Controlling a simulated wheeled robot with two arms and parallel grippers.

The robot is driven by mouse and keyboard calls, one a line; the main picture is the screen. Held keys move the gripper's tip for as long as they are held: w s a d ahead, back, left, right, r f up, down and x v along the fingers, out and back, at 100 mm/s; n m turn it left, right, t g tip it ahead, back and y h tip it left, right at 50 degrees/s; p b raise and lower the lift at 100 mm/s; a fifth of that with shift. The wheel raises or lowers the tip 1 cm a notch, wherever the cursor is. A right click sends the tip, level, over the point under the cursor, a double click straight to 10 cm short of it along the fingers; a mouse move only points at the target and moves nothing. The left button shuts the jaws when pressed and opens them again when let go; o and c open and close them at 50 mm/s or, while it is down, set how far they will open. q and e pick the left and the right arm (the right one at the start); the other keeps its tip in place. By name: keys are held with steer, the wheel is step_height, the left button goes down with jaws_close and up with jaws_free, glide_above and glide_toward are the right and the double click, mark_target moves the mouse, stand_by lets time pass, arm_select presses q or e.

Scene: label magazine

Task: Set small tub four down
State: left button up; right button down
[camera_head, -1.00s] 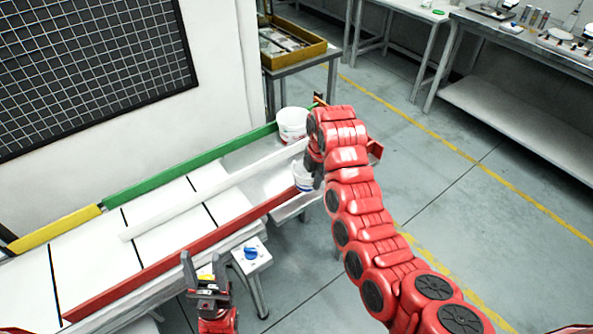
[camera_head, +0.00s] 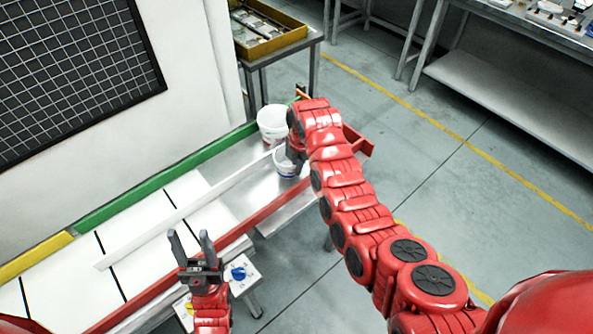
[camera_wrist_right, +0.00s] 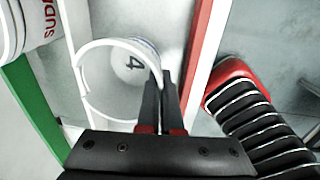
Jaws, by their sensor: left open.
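The small tub four is a white tub (camera_head: 287,162) at the far end of the lane between the white divider and the red rail. In the right wrist view the tub (camera_wrist_right: 113,85) shows a round rim and a dark 4. My right gripper (camera_wrist_right: 161,84) is shut on the near side of its rim; in the head view my arm partly hides this gripper (camera_head: 297,152). I cannot tell whether the tub's base touches the lane surface. My left gripper (camera_head: 190,238) is open and empty, in front of the red rail.
A larger white tub (camera_head: 272,123) stands in the neighbouring lane by the green rail (camera_head: 160,180). The white divider (camera_head: 190,207) and red rail (camera_head: 262,216) bound the lane. A blue-knobbed box (camera_head: 240,273) is near my left gripper. A yellow tray table (camera_head: 270,35) stands behind.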

step_height(320, 180, down, 3)
steer(key=shift+s+r+p, duration=0.1)
steer(key=shift+p, duration=0.3)
steer(key=c, duration=1.5)
jaws_free()
steer(key=shift+f, duration=0.25)
steer(key=shift+c, duration=0.2)
steer(key=shift+o, duration=0.9)
steer(key=shift+r, duration=0.1)
